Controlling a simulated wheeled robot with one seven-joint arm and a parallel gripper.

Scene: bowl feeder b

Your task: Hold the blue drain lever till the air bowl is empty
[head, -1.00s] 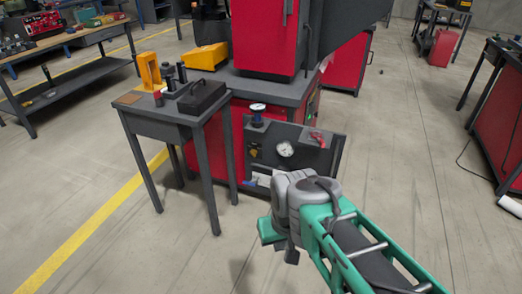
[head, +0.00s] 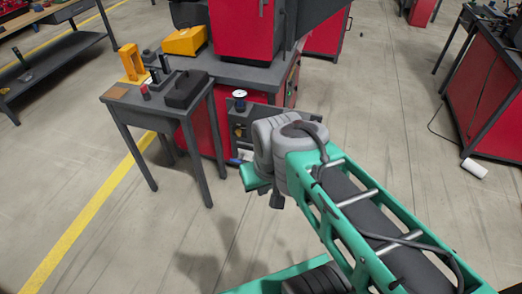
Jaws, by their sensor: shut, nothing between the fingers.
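The air unit's dark panel (head: 296,121) stands low against the red machine cabinet. A small blue part (head: 233,161), perhaps the drain lever, shows low at the panel's left. A small whitish piece (head: 245,155) is beside it; I cannot tell whether this is the air bowl, or any water level.
A small grey side table (head: 130,100) stands left of the panel, with a yellow bracket (head: 131,62) and a black box (head: 187,89) on it. The red machine (head: 245,30) rises behind. Open floor lies left and right. A white cylinder (head: 474,168) lies at right.

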